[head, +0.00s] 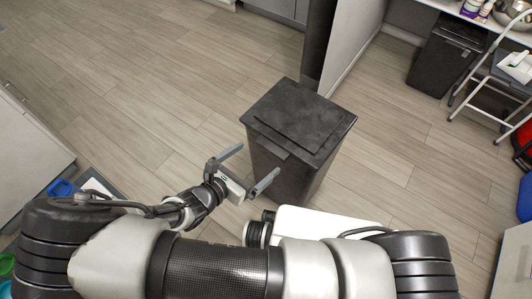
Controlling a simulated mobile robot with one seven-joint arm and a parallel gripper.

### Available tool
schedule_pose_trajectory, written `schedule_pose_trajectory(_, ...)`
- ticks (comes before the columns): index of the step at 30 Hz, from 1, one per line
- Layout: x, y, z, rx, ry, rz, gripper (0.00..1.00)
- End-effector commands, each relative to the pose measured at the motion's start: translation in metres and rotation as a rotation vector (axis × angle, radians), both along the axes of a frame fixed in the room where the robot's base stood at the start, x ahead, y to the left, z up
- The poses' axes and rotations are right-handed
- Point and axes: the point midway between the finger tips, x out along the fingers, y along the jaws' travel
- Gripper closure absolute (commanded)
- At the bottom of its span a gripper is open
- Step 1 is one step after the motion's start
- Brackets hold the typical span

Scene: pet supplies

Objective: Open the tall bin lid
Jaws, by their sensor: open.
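The tall bin (287,175) is dark grey to black and stands upright on the floor in the middle of the head view. Its dark lid (300,115) lies flat and closed on top, with a small tab at the front edge. My gripper (258,160) is open and empty, in front of the bin's near left side. Its two fingers point toward the bin, one to the left of it and one overlapping its front in the picture. I cannot tell whether either finger touches the bin. Part of the bin's lower body is hidden behind my arm.
A pale partition (352,45) with a dark end stands behind the bin. A second dark bin (437,68) sits under a counter at the upper right, near a metal-framed step stool (508,75). A white cabinet (28,155) is at the left. The wood floor left of the bin is clear.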

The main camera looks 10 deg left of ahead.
Motion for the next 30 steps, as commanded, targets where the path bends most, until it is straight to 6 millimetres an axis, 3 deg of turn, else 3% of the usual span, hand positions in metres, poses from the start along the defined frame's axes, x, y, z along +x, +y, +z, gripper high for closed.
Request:
schedule_pose_trajectory(9,0.044,-0.022,-0.021,0.0,-0.001,-0.001,0.0)
schedule_pose_trajectory(22,0.053,-0.026,-0.024,0.001,0.0,0.0,0.0)
schedule_pose_trajectory(30,0.052,-0.026,-0.024,0.001,0.0,0.0,0.44)
